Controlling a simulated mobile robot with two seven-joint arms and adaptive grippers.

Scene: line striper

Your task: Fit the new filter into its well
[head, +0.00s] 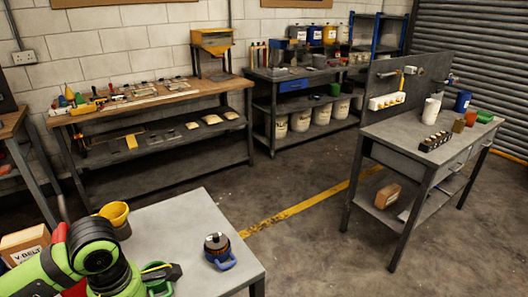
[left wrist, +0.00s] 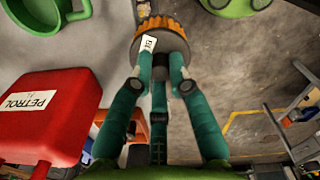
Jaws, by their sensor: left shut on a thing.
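My left gripper (left wrist: 160,66) has teal fingers shut on an orange pleated filter (left wrist: 168,25) with a grey end and a white label, at the top of the left wrist view. The filter seems held at its grey end, clear of other things. I cannot identify the filter's well in either view. My right gripper is out of view.
A red petrol can (left wrist: 45,118) and green mug-like item (left wrist: 48,18) show at left in the wrist view. Another workbench (head: 400,140) stands right; open floor lies between.

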